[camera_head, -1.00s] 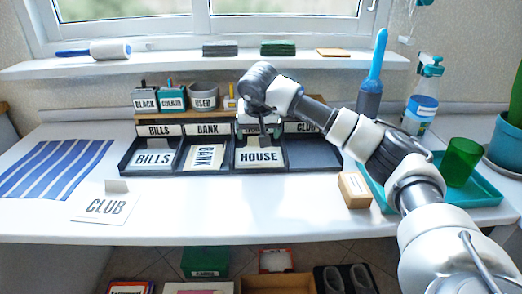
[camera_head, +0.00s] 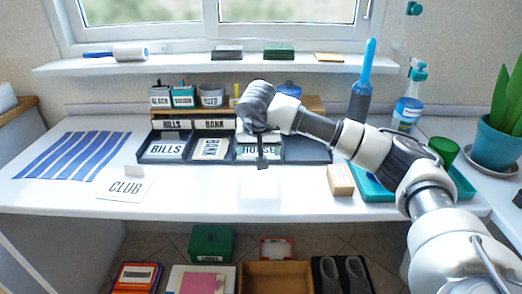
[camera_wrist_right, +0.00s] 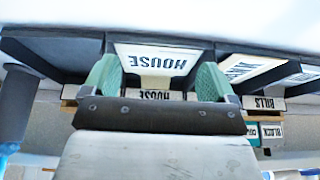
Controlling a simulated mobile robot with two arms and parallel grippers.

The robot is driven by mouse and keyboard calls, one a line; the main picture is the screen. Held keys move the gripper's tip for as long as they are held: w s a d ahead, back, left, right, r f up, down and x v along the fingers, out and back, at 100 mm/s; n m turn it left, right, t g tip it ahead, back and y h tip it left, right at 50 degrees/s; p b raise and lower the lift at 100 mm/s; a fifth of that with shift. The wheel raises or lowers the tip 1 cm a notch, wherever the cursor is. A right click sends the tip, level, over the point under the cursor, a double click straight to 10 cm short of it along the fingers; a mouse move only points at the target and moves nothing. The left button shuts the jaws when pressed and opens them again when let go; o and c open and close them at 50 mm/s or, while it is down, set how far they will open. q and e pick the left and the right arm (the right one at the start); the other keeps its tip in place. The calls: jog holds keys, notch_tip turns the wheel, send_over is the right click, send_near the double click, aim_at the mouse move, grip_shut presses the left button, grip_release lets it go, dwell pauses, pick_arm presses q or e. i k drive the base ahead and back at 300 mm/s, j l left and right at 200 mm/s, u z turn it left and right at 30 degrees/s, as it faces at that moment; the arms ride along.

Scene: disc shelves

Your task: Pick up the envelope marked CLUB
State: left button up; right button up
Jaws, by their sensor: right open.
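The envelope marked CLUB (camera_head: 126,188) lies flat on the white table at the left front, with a small pale upright tab (camera_head: 134,170) at its back edge. My right gripper (camera_head: 262,163) is in front of the sorting tray, well to the right of the CLUB envelope. In the right wrist view its two green fingers (camera_wrist_right: 155,80) are apart with nothing held between them. The envelope marked HOUSE (camera_wrist_right: 157,58) lies in its compartment beyond the fingers, and my gripper partly covers it in the head view. My left gripper is not in view.
The dark sorting tray (camera_head: 307,160) holds envelopes marked BILLS (camera_head: 166,149) and BANK (camera_head: 211,148); its rightmost compartment looks empty. A striped blue cloth (camera_head: 72,155) lies left. The front middle of the table is clear.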

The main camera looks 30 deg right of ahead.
aim_at(132, 185)
jog(key=i+l+u, duration=0.15)
jog(key=u, duration=0.25)
jog(key=i+l+u, duration=0.1)
jog(key=u, duration=0.3)
jog(key=l+u, duration=0.25)
jog(key=u, duration=0.15)
jog(key=i, duration=0.05)
